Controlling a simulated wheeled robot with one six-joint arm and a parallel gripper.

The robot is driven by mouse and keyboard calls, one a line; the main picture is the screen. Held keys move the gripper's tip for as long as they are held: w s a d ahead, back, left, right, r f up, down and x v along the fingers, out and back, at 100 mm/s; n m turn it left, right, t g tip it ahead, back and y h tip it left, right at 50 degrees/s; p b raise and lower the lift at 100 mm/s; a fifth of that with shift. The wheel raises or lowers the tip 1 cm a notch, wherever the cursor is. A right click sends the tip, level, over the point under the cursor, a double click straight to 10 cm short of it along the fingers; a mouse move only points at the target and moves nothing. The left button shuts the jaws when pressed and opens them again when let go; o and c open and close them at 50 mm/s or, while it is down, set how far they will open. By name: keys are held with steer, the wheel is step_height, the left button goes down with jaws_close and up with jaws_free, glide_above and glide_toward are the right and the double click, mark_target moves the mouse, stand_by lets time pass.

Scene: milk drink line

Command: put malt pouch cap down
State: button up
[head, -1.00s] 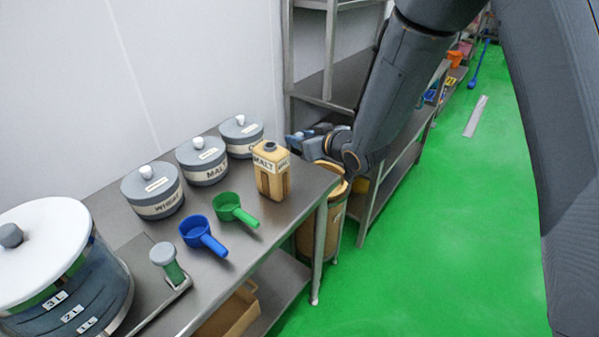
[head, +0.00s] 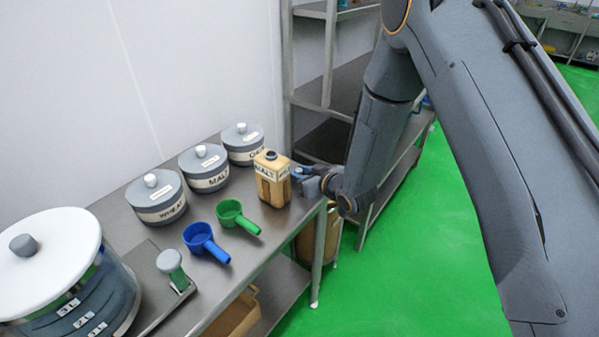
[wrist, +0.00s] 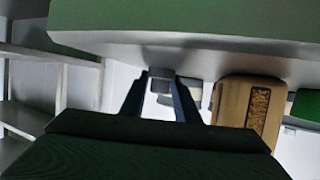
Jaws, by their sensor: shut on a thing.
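The malt pouch (head: 272,187) is a tan, upright container marked MALT near the right end of the steel table. Its dark neck on top looks uncapped. My gripper (head: 305,173) is just right of the pouch, low over the table's end. In the wrist view the gripper (wrist: 160,92) is shut on a small grey thing, which I take for the malt pouch cap (wrist: 162,74). The pouch also stands right of the fingers there (wrist: 248,105). The cap cannot be made out in the head view, and whether it touches the table cannot be told.
A green scoop (head: 230,212) and a blue scoop (head: 199,233) lie left of the pouch. Several lidded grey canisters (head: 205,165) line the wall. A large white-lidded vessel (head: 68,233) stands at the left. A metal shelf (head: 332,60) rises behind the table's right end.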

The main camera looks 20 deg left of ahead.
steer(key=shift+f, duration=0.2)
steer(key=o, duration=1.2)
steer(key=shift+r, duration=0.1)
